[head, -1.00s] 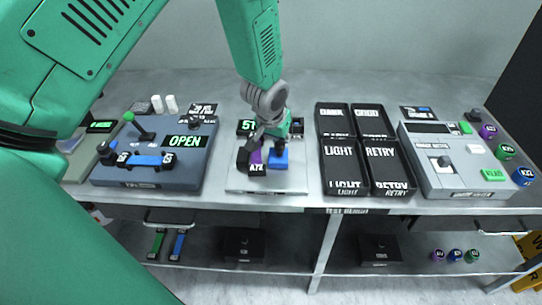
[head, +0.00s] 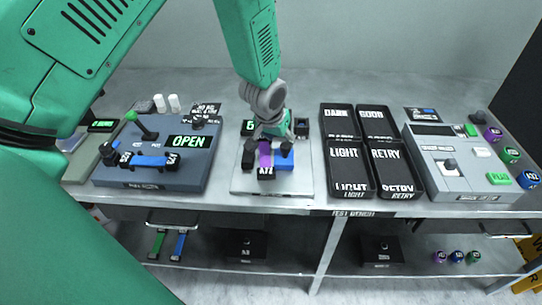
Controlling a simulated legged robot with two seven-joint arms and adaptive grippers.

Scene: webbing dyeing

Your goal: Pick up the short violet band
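The short violet band (head: 265,155) is on a light grey plate (head: 243,185) in the middle of the bench, with a dark label at its front end. A black block (head: 249,158) stands to its left and a blue block (head: 284,160) to its right, both close beside it. My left gripper (head: 270,136) is over the plate, pointing down at the back of the violet band. Its fingertips blend with the dark parts there, so its opening and any contact with the band are unclear. My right gripper is not in view.
Black labelled trays (head: 347,187) are right of the plate. A grey console (head: 455,185) and coloured spools (head: 510,155) are at the right. A lower shelf holds more items.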

